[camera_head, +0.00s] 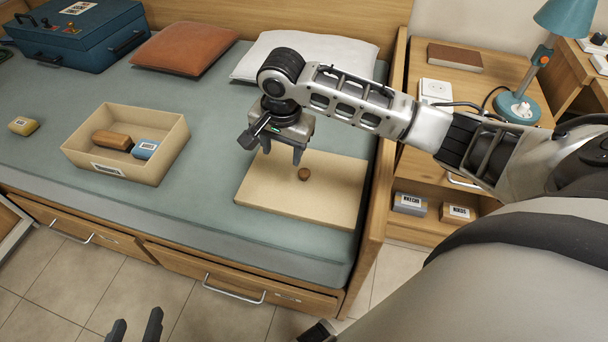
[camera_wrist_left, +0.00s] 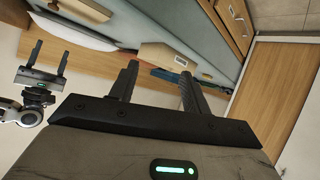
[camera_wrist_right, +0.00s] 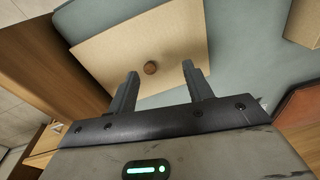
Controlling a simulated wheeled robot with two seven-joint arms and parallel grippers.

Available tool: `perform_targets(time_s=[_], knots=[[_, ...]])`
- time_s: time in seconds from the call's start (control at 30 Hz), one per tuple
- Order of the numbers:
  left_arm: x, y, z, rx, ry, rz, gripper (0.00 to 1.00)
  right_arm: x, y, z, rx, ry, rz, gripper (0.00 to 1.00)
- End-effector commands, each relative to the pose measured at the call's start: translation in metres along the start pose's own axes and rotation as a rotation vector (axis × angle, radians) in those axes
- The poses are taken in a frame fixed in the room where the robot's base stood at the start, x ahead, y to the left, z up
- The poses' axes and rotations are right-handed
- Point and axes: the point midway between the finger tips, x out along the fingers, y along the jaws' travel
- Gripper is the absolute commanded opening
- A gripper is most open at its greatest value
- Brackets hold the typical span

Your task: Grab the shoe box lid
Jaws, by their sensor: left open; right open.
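The shoe box lid (camera_head: 330,207) is a flat beige panel with a round brown knob (camera_head: 304,174). It lies on the bed near its right end. My right gripper (camera_head: 283,158) is open and empty above the lid, with its fingers pointing down, a little left of the knob. In the right wrist view the lid (camera_wrist_right: 115,52) and knob (camera_wrist_right: 150,68) show beyond the open fingers (camera_wrist_right: 160,90). My left gripper (camera_head: 136,328) is open and empty at the bottom edge of the head view, in front of the bed. It also shows in the left wrist view (camera_wrist_left: 158,85).
An open beige box (camera_head: 170,160) on the bed holds a brown item and a blue item. A yellow block (camera_head: 23,126), a blue case (camera_head: 80,35), an orange pillow (camera_head: 185,48) and a white pillow (camera_head: 305,55) lie around it. A wooden end board (camera_head: 382,150) stands right of the lid.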

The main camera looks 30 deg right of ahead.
Motion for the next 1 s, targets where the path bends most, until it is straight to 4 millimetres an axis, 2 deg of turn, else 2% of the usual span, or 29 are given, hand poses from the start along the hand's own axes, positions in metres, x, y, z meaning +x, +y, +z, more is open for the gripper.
perform_targets(time_s=[0.03, 0.1, 0.2, 0.27, 0.43, 0.7, 1.0], knots=[[0.003, 0.000, 0.006, 0.000, 0.002, 0.004, 0.48, -0.007, 0.003, -0.018, 0.076, 0.028, 0.040, 0.51], [0.003, 0.001, 0.007, 0.000, 0.002, 0.007, 0.48, -0.019, 0.009, -0.032, 0.164, 0.050, 0.088, 0.51], [0.003, 0.001, 0.007, 0.001, 0.005, 0.009, 0.48, -0.027, 0.015, -0.043, 0.239, 0.069, 0.127, 0.51], [0.003, 0.001, 0.007, 0.001, 0.007, 0.011, 0.48, -0.025, 0.018, -0.046, 0.259, 0.074, 0.139, 0.51], [0.010, 0.001, 0.018, -0.005, -0.010, 0.019, 0.48, 0.006, 0.023, -0.048, 0.266, 0.074, 0.143, 0.51], [0.034, 0.000, 0.045, -0.012, -0.072, 0.038, 0.48, 0.059, 0.030, -0.051, 0.265, 0.074, 0.140, 0.51], [0.044, 0.002, 0.054, -0.013, -0.091, 0.052, 0.48, 0.083, 0.032, -0.051, 0.261, 0.074, 0.137, 0.51]])
